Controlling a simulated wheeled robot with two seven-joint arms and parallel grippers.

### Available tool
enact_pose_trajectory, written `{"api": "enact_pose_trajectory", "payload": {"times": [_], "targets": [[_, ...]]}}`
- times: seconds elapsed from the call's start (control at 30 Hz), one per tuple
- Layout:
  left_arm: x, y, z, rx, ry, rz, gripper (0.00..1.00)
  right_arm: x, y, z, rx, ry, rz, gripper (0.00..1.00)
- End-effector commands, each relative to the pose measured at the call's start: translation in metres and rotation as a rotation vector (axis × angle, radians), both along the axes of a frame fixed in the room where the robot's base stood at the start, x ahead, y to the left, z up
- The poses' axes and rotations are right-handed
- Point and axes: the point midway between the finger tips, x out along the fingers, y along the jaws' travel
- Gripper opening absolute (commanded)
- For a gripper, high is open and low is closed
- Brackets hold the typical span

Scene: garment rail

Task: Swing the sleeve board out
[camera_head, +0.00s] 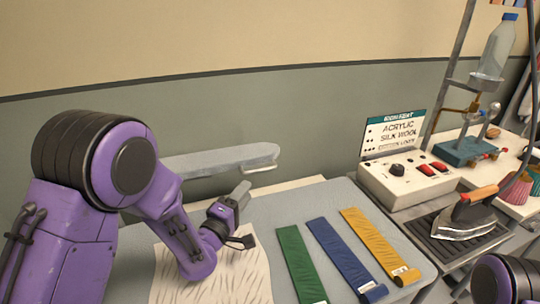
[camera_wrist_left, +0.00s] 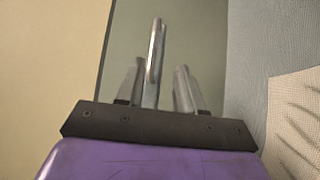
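The sleeve board (camera_head: 215,160) is a long, narrow grey board along the wall behind the table. A pale metal handle (camera_head: 262,169) sits under its right end. My left gripper (camera_head: 241,216) is in front of and below that end, apart from the handle in the head view. In the left wrist view its two fingers (camera_wrist_left: 157,85) stand apart. A light metal bar (camera_wrist_left: 155,50), probably the handle, shows in the gap between them; I cannot tell how far beyond the fingertips it is. My right gripper is not in view.
Green (camera_head: 299,264), blue (camera_head: 345,258) and yellow (camera_head: 379,245) cloth strips lie on the grey table. A pale cloth (camera_head: 240,275) lies beneath my left forearm. A control box (camera_head: 405,180), an iron (camera_head: 467,215) and a bottle stand (camera_head: 466,150) are at right.

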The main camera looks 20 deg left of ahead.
Motion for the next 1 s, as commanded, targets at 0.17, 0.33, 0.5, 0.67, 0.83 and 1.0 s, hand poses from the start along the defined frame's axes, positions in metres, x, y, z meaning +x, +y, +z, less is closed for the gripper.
{"api": "enact_pose_trajectory", "payload": {"times": [0.17, 0.33, 0.5, 0.67, 0.83, 1.0], "targets": [[0.003, -0.002, 0.008, 0.0, -0.009, -0.001, 0.37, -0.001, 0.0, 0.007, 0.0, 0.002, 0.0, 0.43], [0.041, -0.011, 0.014, 0.002, -0.01, -0.004, 0.37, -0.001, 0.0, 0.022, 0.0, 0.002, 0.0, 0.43], [0.082, -0.018, 0.013, -0.001, -0.002, -0.002, 0.37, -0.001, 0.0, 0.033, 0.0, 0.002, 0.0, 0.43], [0.102, -0.021, 0.011, -0.001, 0.002, -0.001, 0.37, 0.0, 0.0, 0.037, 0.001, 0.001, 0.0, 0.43], [0.105, -0.021, 0.01, 0.0, 0.003, 0.0, 0.37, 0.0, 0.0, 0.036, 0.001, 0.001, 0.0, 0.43], [0.105, -0.021, 0.01, -0.001, 0.002, 0.0, 0.21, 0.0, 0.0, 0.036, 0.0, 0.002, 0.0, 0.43]]}}
